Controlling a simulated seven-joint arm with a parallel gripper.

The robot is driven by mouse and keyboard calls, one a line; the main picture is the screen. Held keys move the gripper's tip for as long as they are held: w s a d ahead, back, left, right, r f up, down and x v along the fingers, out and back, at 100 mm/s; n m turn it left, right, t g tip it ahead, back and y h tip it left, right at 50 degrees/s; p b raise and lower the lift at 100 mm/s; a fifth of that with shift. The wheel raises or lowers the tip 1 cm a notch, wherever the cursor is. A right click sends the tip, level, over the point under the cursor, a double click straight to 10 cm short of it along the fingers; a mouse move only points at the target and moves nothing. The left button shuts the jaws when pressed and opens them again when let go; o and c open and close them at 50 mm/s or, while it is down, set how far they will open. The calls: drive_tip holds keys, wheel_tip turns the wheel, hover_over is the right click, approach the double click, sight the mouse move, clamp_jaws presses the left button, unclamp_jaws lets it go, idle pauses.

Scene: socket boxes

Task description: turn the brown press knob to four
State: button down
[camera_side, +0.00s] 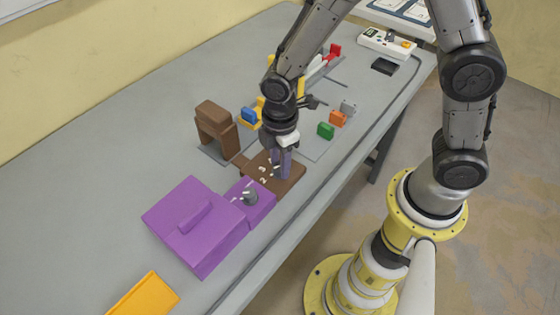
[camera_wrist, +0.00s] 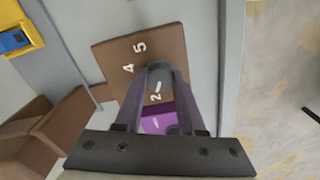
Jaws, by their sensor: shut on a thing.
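The brown press base (camera_side: 288,187) is a flat brown plate with white digits, in the middle of the table. In the wrist view its plate (camera_wrist: 112,58) shows the digits 2, 4 and 5. A dark grey round knob (camera_wrist: 158,74) stands on it, with a white mark on its side close to the 2. I cannot tell exactly which digit the mark points at. My gripper (camera_side: 282,176) points down over the plate, and its fingers (camera_wrist: 161,72) are shut on the knob from both sides. In the side view the fingers hide the knob.
A brown press block (camera_side: 214,122) stands behind the plate. A purple box (camera_side: 195,222) with its own grey knob (camera_side: 250,197) sits close on the near left. A yellow-orange tray (camera_side: 145,295) is at the front.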

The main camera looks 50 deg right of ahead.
drive_tip(key=m, duration=0.3)
drive_tip(key=shift+m, duration=0.4)
drive_tip(key=m, duration=0.4)
drive_tip(key=shift+m, duration=0.3)
drive_tip(key=m, duration=0.4)
drive_tip(key=shift+m, duration=2.3)
drive_tip(key=shift+a, duration=0.1)
drive_tip(key=c, duration=0.5)
unclamp_jaws()
